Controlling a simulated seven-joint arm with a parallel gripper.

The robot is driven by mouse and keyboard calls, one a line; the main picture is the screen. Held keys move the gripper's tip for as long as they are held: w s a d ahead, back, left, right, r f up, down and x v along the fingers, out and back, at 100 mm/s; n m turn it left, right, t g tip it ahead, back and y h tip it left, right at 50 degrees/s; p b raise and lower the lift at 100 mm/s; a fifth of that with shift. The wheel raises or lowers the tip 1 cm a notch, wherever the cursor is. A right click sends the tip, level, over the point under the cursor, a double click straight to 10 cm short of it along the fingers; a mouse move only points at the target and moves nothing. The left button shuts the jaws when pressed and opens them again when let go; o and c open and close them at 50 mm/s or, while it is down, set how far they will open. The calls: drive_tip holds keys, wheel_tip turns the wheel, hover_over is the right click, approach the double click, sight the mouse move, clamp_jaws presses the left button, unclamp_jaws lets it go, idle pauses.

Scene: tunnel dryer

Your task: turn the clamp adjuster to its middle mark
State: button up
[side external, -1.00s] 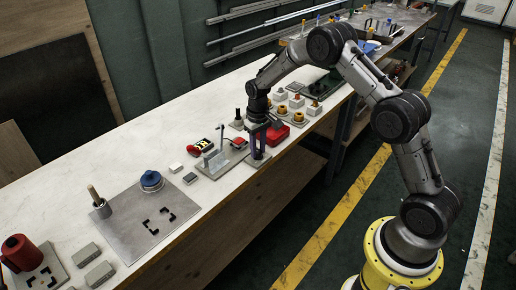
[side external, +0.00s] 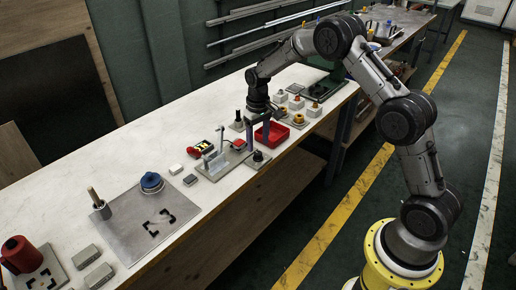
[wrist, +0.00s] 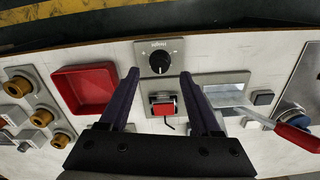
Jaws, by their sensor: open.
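The clamp adjuster is a round black knob (wrist: 160,62) on a grey plate with small marks around it, in the upper middle of the wrist view. In the side view the knob (side external: 258,156) stands uncovered on its plate at the bench's front edge. A pale pointer line shows on the knob, but which mark it meets is too small to tell. My gripper (wrist: 160,75) is open and empty, with its two purple fingers apart on either side below the knob in the wrist view. In the side view my gripper (side external: 263,133) hangs above and behind the knob, apart from it.
A red tray (wrist: 84,90) lies left of the knob plate. A red rocker switch (wrist: 163,106) sits just below the plate. A grey plate with a lever (side external: 212,160) stands beside it. Yellow-topped parts (side external: 298,118) are farther back. The left bench has clear patches.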

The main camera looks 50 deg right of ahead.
wheel_tip(320, 180, up, 10)
idle(0.3)
wheel_tip(320, 180, up, 10)
drive_tip(key=t, duration=0.2)
hover_over(257, 153)
drive_tip(key=s+a, duration=0.2)
drive_tip(key=s+a+r+n+t, duration=0.15)
drive_tip(key=s+a+r, duration=0.25)
drive_tip(key=s+r, duration=0.6)
drive_tip(key=s+a+t, duration=0.2)
drive_tip(key=s, duration=1.2)
drive_tip(key=s+a+f, duration=0.1)
drive_tip(key=s+f, duration=0.7)
drive_tip(key=shift+s, duration=0.15)
